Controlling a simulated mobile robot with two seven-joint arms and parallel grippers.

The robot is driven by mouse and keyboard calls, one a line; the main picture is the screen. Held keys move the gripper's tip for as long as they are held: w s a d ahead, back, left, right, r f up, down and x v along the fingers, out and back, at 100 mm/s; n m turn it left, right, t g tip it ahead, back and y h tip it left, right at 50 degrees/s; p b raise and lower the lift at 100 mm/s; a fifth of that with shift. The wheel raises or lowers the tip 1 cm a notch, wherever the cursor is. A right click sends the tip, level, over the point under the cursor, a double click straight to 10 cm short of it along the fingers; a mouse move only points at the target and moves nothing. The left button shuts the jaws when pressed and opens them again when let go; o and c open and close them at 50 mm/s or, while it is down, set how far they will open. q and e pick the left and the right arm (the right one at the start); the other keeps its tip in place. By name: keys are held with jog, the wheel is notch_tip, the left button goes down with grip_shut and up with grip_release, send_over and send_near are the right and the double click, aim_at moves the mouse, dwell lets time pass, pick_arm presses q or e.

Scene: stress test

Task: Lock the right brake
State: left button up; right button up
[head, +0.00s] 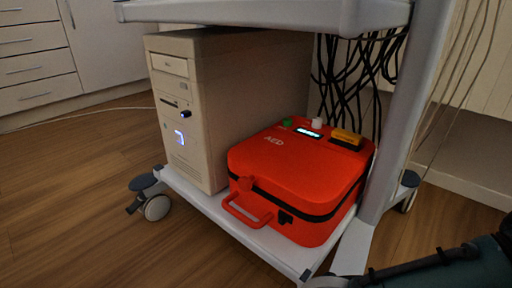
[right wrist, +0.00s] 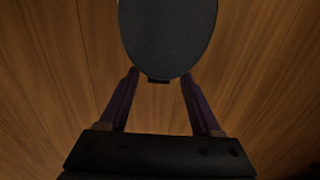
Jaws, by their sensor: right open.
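My right gripper (right wrist: 159,74) is open in the right wrist view, its two dark purple fingers apart. A dark grey rounded cap (right wrist: 167,36) lies ahead of the fingertips, with a small black tab (right wrist: 158,80) at its near edge between them. It looks like a caster's top and brake, but I cannot tell whether the fingers touch it or whether the brake is locked. In the head view my right arm comes in at the bottom right, beside the cart's near right corner. The caster there is mostly hidden or cut off. My left gripper is not in view.
The white cart's lower shelf (head: 205,203) holds a beige computer tower (head: 190,110) and a red AED case (head: 290,175). Other casters show at the left (head: 157,207) and far right (head: 409,190). Black cables (head: 350,75) hang behind. The wooden floor (head: 70,215) at left is clear.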

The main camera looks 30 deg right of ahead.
jog(key=shift+w, duration=0.15)
jog(key=shift+c, duration=1)
grip_shut()
